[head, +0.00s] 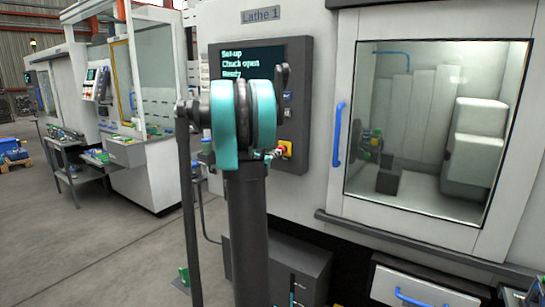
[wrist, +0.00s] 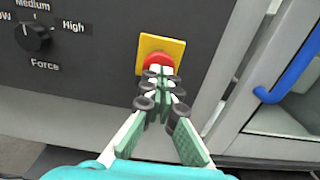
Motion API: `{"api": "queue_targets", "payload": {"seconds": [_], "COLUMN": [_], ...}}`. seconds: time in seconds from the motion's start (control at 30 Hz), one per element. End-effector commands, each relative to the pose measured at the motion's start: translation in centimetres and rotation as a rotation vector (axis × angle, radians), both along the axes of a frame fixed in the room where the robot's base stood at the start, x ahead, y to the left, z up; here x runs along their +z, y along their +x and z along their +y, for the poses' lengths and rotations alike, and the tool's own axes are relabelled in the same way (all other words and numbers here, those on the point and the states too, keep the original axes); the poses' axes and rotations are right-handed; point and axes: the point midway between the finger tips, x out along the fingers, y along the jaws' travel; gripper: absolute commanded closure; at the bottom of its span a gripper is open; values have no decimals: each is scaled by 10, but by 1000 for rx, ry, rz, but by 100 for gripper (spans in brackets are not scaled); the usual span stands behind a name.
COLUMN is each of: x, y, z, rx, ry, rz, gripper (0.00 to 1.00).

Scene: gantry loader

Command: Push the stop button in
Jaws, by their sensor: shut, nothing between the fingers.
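The stop button (wrist: 158,64) is a red round button on a yellow square plate (wrist: 174,46), on the dark control panel of the lathe in the wrist view. My gripper (wrist: 160,74) is shut and empty, with its fingertips at the lower part of the button, overlapping it in the picture. I cannot tell whether they touch it or how far in the button is. In the head view the yellow plate (head: 287,148) shows just right of my arm, with the button mostly hidden by my gripper.
A black force knob (wrist: 34,37) is left of the button on the same panel. The lathe door with its blue handle (wrist: 287,80) is to the right. A screen (head: 247,63) above reads "Set-up, Chuck open, Ready". Open floor lies at the left.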

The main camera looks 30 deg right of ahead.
Motion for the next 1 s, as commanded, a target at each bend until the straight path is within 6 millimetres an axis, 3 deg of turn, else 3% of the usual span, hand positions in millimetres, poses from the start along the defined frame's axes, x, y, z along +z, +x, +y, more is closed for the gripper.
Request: {"api": "queue_targets", "payload": {"seconds": [0.3,0.53,1.0], "x": [0,0,1], "y": [0,8,8], "z": [-1,-20,-15], "rx": [0,0,0], "ry": [0,0,-1], "rz": [0,0,0], "gripper": [100,100,100]}}
